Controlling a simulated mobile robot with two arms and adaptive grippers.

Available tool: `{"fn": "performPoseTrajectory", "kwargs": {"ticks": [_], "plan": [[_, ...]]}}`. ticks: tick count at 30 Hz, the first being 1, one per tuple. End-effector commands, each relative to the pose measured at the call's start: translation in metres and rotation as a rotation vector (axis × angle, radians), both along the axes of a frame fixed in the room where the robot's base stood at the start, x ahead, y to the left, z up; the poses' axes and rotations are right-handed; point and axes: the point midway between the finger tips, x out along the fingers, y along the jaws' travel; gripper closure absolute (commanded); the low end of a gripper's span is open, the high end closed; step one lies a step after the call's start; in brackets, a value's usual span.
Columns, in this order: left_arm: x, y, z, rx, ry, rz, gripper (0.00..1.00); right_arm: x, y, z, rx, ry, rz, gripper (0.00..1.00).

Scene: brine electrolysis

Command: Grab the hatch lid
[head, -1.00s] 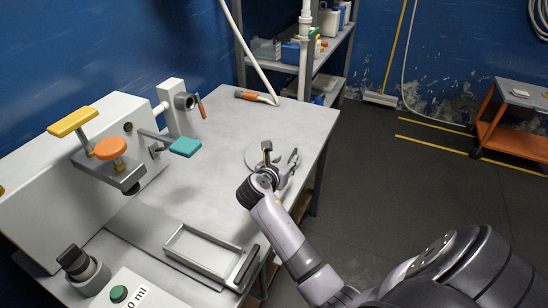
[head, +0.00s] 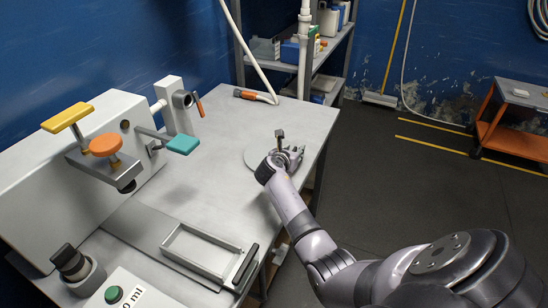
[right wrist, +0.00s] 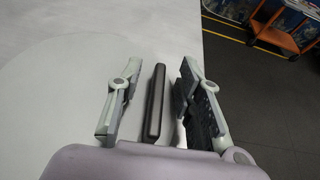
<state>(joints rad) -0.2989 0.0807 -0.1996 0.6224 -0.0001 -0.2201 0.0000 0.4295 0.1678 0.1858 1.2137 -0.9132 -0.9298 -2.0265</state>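The hatch lid (head: 254,157) looks like a flat, pale grey round disc lying near the right edge of the workbench in the head view. Its faint curved edge (right wrist: 42,100) also shows in the right wrist view. A dark upright bar (right wrist: 153,102), seemingly its handle, stands between the fingers of my right gripper (right wrist: 150,92). The right gripper also shows over the disc in the head view (head: 288,150). Its fingers are open, with a gap on both sides of the bar. The gripper hides part of the disc. My left gripper is not in view.
A white machine (head: 70,165) with yellow, orange and teal pads stands on the left of the workbench (head: 220,120). A metal frame (head: 200,248) lies at the front. An orange-handled tool (head: 252,95) lies at the back. The middle of the bench is clear.

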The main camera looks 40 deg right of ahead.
Motion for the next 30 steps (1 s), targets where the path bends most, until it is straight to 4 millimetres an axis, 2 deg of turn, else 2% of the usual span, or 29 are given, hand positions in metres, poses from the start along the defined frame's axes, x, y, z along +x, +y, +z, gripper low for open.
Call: {"fn": "performPoseTrajectory", "kwargs": {"ticks": [7,21,30], "plan": [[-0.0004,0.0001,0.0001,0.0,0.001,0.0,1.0,0.0004,-0.0006,0.0002,0.0,0.0,0.0,0.68],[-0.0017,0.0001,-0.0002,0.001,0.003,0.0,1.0,0.0002,-0.0004,0.0001,0.0,0.0,0.0,0.99],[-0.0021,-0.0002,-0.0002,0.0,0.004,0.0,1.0,0.0003,-0.0003,0.0,0.0,0.0,0.0,1.0]]}}
